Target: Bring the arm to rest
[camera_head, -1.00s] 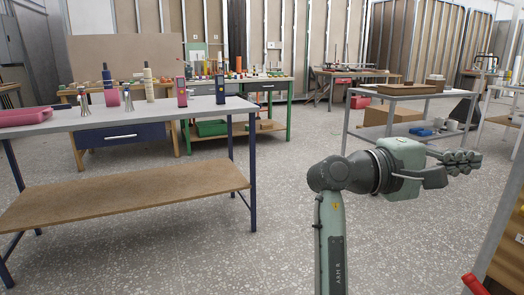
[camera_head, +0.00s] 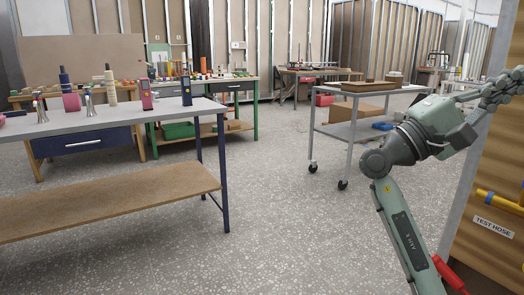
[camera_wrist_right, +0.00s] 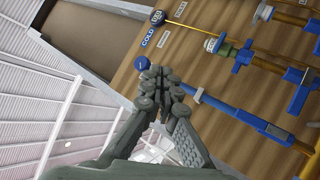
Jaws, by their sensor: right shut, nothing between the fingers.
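My right arm (camera_head: 408,225) comes up from the bottom right of the head view. It bends at a joint and reaches up to the right edge. My right gripper (camera_head: 503,90) is there, with its fingers together and nothing between them. It also shows in the right wrist view (camera_wrist_right: 163,88), shut and empty in front of a wooden panel (camera_wrist_right: 125,85). Whether the fingers touch the panel I cannot tell. My left gripper is not in view.
The panel carries blue and brass pipe fittings (camera_wrist_right: 240,55) close to the right gripper. A yellow hose (camera_head: 498,200) and a red handle (camera_head: 450,275) show near the arm. A workbench (camera_head: 95,125) with bottles stands left. A wheeled trolley (camera_head: 335,130) stands behind. The middle floor is clear.

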